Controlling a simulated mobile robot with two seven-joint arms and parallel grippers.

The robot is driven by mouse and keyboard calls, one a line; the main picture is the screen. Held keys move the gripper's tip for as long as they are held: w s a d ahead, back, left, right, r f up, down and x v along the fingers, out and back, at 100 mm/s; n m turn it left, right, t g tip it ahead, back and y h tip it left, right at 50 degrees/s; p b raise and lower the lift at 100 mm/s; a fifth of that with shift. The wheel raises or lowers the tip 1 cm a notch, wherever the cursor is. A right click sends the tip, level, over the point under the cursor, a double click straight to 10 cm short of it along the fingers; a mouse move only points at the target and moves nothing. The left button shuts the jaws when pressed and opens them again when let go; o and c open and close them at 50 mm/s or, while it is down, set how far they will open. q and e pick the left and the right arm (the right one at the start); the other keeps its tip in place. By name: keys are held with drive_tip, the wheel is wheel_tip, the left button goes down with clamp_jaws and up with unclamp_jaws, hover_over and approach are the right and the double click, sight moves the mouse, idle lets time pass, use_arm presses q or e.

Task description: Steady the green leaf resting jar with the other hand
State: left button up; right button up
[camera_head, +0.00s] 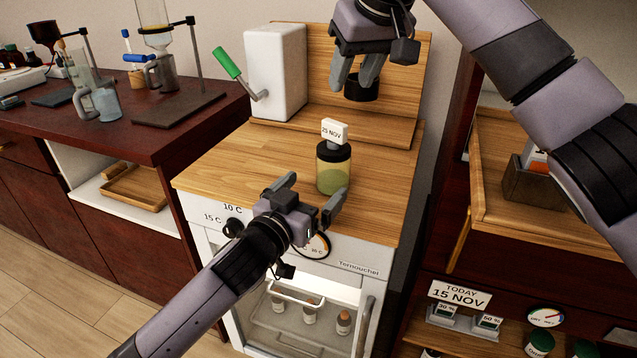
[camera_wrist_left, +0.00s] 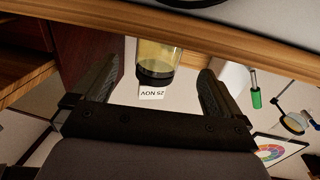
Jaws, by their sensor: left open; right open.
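The green leaf resting jar (camera_head: 332,172) stands upright on the wooden counter, with yellow-green contents, a black lid and a white date tag on top. My left gripper (camera_head: 311,194) is open in front of the jar, its fingers spread toward it and no contact visible. In the left wrist view the jar (camera_wrist_left: 158,56) appears upside down between the open fingers (camera_wrist_left: 154,80), with its tag reading 25 NOV.
A white box with a green-handled crank (camera_head: 275,72) stands at the counter's back left. A white glass-fronted cabinet (camera_head: 305,290) is below the counter (camera_head: 240,165). Glassware and stands (camera_head: 165,75) fill the left bench. A sign (camera_head: 459,295) reads TODAY 15 NOV. The counter left of the jar is clear.

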sight(325, 180)
use_arm(q)
drive_tip(key=shift+x, duration=3.25)
drive_tip(key=shift+d, duration=0.1)
drive_tip(key=shift+s, duration=0.1)
drive_tip(key=c, duration=1.4)
drive_tip(key=o, duration=0.4)
drive_tip(key=shift+c, duration=1)
drive_tip(key=shift+f, duration=0.25)
